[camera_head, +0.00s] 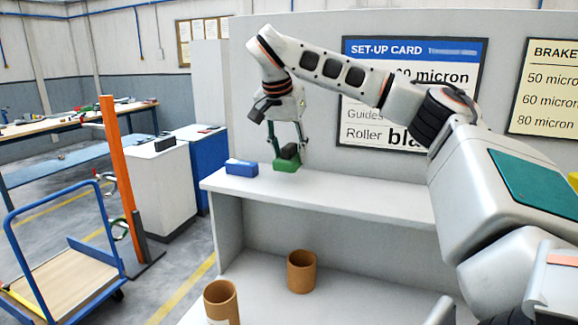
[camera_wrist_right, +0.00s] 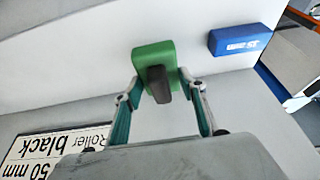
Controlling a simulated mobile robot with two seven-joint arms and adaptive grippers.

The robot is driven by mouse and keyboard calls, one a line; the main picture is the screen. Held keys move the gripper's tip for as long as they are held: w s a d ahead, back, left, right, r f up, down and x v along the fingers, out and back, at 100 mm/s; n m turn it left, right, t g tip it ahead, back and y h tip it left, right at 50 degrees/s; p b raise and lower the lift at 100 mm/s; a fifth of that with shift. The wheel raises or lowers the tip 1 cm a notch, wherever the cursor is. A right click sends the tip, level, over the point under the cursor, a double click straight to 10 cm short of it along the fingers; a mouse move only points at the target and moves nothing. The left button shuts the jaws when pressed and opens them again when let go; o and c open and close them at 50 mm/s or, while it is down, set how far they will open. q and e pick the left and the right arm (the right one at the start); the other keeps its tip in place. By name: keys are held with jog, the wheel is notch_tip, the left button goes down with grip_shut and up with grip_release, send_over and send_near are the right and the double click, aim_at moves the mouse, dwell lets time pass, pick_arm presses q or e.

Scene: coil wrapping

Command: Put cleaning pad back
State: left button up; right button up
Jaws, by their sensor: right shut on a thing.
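The green pad with a dark grip (camera_head: 287,165) is at the left part of the raised shelf, between the fingers of my right gripper (camera_head: 288,146). In the right wrist view the green pad (camera_wrist_right: 153,55) sits between the two fingertips, and the right gripper (camera_wrist_right: 158,84) is shut on it. I cannot tell whether the pad touches the shelf or hangs just above it. A blue block with white lettering (camera_head: 241,167) lies on the shelf to the left of the pad, apart from it; it also shows in the right wrist view (camera_wrist_right: 240,39). My left gripper is not in view.
The raised grey shelf (camera_head: 360,194) is clear to the right of the pad. Two brown cardboard cores (camera_head: 301,272) stand on the lower surface. A wall panel with a set-up card (camera_head: 410,50) rises behind the shelf. A blue trolley (camera_head: 60,275) stands at left.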

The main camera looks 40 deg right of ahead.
aim_at(289, 165)
jog(key=shift+f, duration=2.05)
jog(key=o, duration=1.1)
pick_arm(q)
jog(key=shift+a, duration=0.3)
